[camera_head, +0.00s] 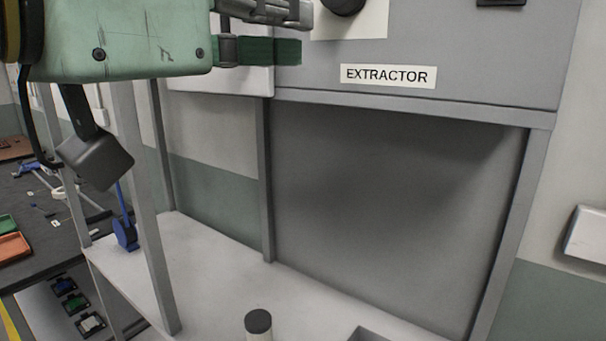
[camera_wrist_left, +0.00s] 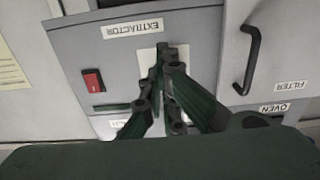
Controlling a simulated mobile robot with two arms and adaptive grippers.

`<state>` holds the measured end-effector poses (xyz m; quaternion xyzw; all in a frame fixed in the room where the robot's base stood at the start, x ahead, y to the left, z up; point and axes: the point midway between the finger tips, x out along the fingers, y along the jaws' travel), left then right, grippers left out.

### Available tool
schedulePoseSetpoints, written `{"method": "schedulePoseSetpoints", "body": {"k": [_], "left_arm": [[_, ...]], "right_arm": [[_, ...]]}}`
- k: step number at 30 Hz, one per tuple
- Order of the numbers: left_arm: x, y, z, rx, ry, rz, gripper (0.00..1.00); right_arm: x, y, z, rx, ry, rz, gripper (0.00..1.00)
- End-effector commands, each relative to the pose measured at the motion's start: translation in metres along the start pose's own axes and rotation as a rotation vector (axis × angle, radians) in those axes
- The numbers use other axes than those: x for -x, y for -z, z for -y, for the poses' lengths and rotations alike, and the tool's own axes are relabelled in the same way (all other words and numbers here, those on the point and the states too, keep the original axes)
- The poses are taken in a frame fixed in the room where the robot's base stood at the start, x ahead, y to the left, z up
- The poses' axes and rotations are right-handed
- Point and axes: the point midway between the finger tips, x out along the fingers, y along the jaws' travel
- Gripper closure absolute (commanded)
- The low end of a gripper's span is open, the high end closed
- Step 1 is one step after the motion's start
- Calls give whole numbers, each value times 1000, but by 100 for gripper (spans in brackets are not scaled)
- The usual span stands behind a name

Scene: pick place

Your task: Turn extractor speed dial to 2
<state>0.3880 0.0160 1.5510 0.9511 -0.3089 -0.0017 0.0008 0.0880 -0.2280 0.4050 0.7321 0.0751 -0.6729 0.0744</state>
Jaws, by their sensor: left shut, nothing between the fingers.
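The extractor speed dial (camera_head: 343,4) is a black round knob on a white plate (camera_head: 372,22) at the top edge of the head view, mostly cut off. The EXTRACTOR label (camera_head: 388,75) is below it, and also shows upside down in the left wrist view (camera_wrist_left: 133,29). My left gripper (camera_head: 306,14) is shut and empty, just left of the dial in the head view. In the left wrist view its closed fingers (camera_wrist_left: 169,55) lie in front of the white plate (camera_wrist_left: 146,62) and hide the dial. Its setting and any contact cannot be told. My right gripper is not in view.
A red switch (camera_wrist_left: 93,80) is on the same panel. A black handle (camera_wrist_left: 249,60) is on the neighbouring door, near FILTER and OVEN labels. Below the panel is a recess with a pale worktop (camera_head: 225,265), a black-capped container (camera_head: 258,323) and grey posts.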

Motion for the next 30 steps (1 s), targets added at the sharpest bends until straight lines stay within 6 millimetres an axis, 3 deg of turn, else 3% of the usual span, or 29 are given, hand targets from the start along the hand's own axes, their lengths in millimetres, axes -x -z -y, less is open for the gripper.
{"method": "schedulePoseSetpoints", "body": {"k": [10,16,30], "left_arm": [[-38,2,-1,0,0,2,100],[-59,-1,-1,2,-2,2,100],[-69,1,0,0,-1,-1,100]], "right_arm": [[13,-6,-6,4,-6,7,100],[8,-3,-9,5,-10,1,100],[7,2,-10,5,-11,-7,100]]}}
